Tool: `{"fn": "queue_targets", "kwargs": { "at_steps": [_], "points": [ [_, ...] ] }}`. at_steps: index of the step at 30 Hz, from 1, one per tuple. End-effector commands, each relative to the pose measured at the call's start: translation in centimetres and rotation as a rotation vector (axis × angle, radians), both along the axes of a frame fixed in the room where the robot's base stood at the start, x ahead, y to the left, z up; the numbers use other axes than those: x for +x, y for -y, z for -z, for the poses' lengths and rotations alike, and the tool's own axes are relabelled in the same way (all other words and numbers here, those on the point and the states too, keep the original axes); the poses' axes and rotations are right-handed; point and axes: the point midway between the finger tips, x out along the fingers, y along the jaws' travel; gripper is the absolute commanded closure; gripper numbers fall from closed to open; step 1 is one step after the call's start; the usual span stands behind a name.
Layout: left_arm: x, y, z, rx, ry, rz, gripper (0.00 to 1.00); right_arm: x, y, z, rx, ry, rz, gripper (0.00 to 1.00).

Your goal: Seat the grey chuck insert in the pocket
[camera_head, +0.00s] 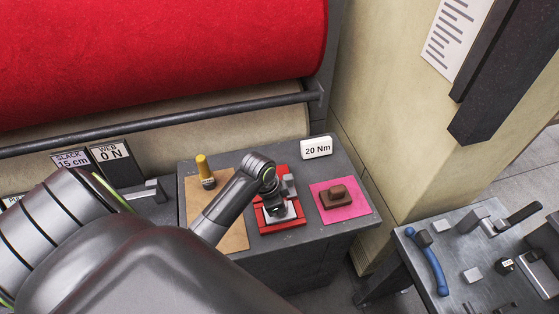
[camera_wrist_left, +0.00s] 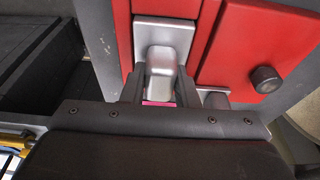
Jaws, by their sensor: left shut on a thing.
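The grey chuck insert (camera_wrist_left: 165,38) has a flat silver plate and a raised rounded grip. In the left wrist view my left gripper (camera_wrist_left: 160,86) is shut on that grip. In the head view the left gripper (camera_head: 276,206) points down over the red chuck (camera_head: 281,226). The insert's silver plate (camera_head: 296,211) shows there, partly hidden by the gripper. In the wrist view red chuck parts (camera_wrist_left: 228,52) lie on both sides of the plate. The pocket is covered from view, and I cannot tell whether the plate is in it or above it. My right gripper is not in view.
A brown insert (camera_head: 335,197) lies on a pink mat (camera_head: 360,209) to the right. A 20 Nm sign (camera_head: 316,147) stands behind. A second table (camera_head: 452,254) holds tools.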

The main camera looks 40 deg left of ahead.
Motion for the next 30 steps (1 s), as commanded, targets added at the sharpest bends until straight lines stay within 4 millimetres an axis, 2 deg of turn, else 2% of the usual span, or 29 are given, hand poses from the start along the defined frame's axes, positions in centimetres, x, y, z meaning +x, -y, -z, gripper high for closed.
{"fn": "queue_targets", "kwargs": {
  "at_steps": [21, 22, 27, 30],
  "points": [
    [0.01, 0.02, 0.64, -0.001, 0.001, 0.0, 1.0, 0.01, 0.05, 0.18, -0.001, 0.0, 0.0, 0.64],
    [0.01, 0.01, 0.64, -0.001, 0.001, 0.0, 0.69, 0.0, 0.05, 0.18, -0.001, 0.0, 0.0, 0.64],
    [0.01, 0.02, 0.65, -0.001, 0.001, 0.0, 0.48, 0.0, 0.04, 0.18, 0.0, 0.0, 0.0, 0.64],
    [0.01, 0.02, 0.65, 0.0, 0.0, 0.0, 0.48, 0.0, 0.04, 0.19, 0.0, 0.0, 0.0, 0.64]
  ]
}}
